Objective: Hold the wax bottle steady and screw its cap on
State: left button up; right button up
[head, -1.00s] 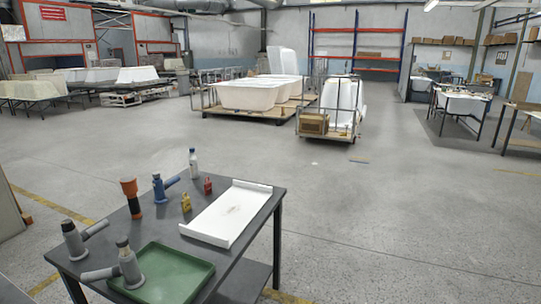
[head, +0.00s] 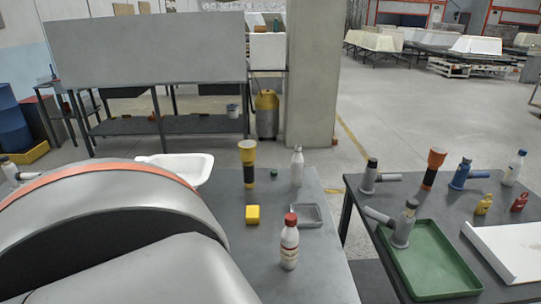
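A white bottle with a red cap and a label (head: 289,245) stands upright on the near grey table (head: 325,270). A second white bottle with a pale top (head: 297,165) stands upright further back on the same table. A third white bottle with a blue cap (head: 513,168) stands on the table at right. I cannot tell which is the wax bottle. No loose cap is clearly recognisable; a small green item (head: 273,172) lies near the second bottle. Neither gripper shows. A large grey arm part of mine covers the left of the near table.
The near table holds a yellow block (head: 252,214), a grey tray (head: 304,216), a yellow-and-black tool (head: 247,163) and a white basin (head: 180,164). The right table holds a green tray (head: 428,262) and several tools. A pillar (head: 312,80) stands behind.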

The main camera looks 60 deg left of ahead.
aim_at(298, 160)
jog(key=u, duration=1.6)
